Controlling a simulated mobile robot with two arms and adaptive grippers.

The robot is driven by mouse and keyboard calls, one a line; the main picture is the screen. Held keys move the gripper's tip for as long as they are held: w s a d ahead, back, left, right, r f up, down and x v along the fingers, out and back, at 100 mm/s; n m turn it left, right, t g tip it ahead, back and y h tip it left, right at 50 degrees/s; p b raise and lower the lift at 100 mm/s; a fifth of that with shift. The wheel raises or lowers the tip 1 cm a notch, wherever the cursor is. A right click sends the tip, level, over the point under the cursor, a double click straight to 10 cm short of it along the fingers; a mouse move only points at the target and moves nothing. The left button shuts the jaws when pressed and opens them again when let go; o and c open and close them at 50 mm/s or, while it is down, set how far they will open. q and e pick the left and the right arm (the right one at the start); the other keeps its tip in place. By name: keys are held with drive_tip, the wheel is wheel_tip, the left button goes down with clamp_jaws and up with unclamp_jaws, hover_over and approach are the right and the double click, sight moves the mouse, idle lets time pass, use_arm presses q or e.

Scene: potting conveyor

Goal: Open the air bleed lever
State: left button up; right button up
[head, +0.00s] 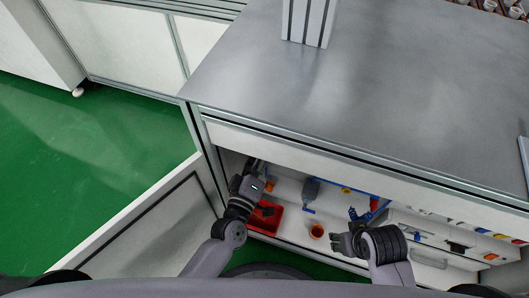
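In the head view, a dark grey bottle-shaped unit (311,188) hangs inside the open compartment below the worktop. A small blue lever (308,211) shows at its lower end. I cannot tell for sure that this is the air bleed lever, since another blue part (357,214) shows just above my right gripper. My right gripper (338,241) is in front of the compartment, right of and below the blue lever and apart from it. My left gripper (254,178) reaches into the compartment left of the grey unit. The fingers of both grippers are too small and dark to judge.
The grey worktop (400,100) overhangs the compartment. An open white door panel (150,235) stands at left. Small coloured parts fill the right side.

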use_arm(q)
drive_tip(key=shift+w+a+r+n, duration=0.1)
drive_tip(key=shift+a+n, duration=0.1)
drive_tip(key=shift+n, duration=0.75)
drive_tip(key=shift+a+f+n, duration=0.1)
drive_tip(key=shift+a+n, duration=0.05)
drive_tip(key=shift+n, duration=0.75)
drive_tip(key=shift+w+a+r+n, duration=0.1)
drive_tip(key=shift+a+n, duration=0.1)
drive_tip(key=shift+n, duration=0.75)
use_arm(e)
drive_tip(key=shift+r, duration=0.1)
drive_tip(key=shift+s, duration=0.1)
drive_tip(key=shift+r, duration=0.2)
use_arm(q)
drive_tip(key=o, duration=1.2)
use_arm(e)
drive_tip(key=shift+f, duration=0.1)
